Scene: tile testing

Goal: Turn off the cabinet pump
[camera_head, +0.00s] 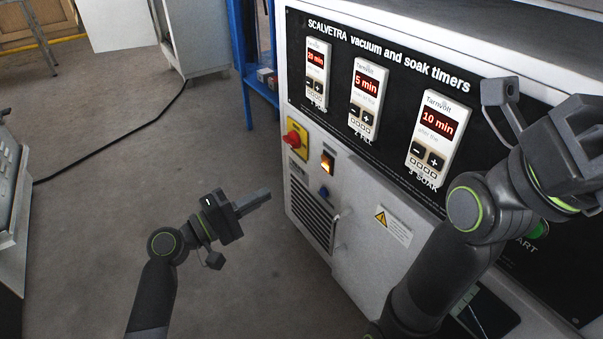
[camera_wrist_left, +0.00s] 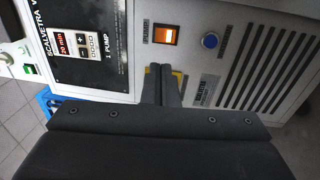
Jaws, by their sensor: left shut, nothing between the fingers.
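The white cabinet (camera_head: 355,238) stands at the right with a black timer panel. On its front, a small amber-lit rocker switch (camera_head: 327,162) sits beside a red knob on a yellow plate (camera_head: 296,141). The lit switch (camera_wrist_left: 165,35) also shows in the left wrist view, with a small label beside it. My left gripper (camera_head: 266,196) is shut and empty, left of the cabinet front and apart from the switch in the head view. Its fingers (camera_wrist_left: 161,72) hide most of the yellow plate in the wrist view. My right gripper (camera_head: 570,145) is at the upper right; its fingers are unclear.
A blue button (camera_head: 324,191) sits below the switch, above a slotted vent (camera_head: 311,212). Three timers, including the 5 min one (camera_head: 367,97), are on the panel. A green button (camera_head: 538,230) is partly behind my right arm. The floor at left is open, crossed by a black cable (camera_head: 120,146).

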